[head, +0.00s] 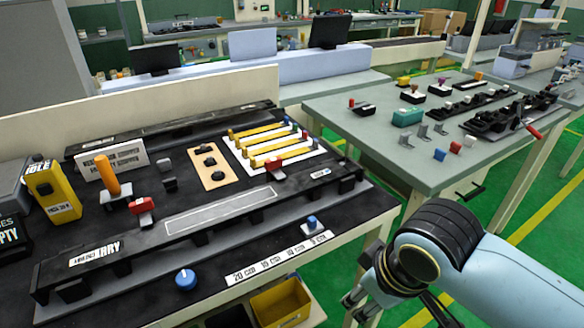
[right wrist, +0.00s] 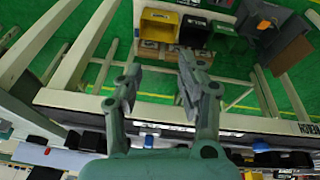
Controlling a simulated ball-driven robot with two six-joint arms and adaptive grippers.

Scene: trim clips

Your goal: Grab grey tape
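I cannot make out any grey tape in either view. My right gripper (head: 357,305) hangs at the front right corner of the near workbench, partly hidden behind my own wrist and cut by the bottom edge in the head view. In the right wrist view the right gripper (right wrist: 158,68) has its two fingers spread apart, with nothing between them. My left gripper is not in view.
The near black-topped workbench (head: 350,208) holds clips, rails, a yellow box (head: 53,192) and a blue knob (head: 186,279). A yellow bin (head: 281,303) sits under it. A second grey-green table (head: 345,112) stands right. Green floor lies between.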

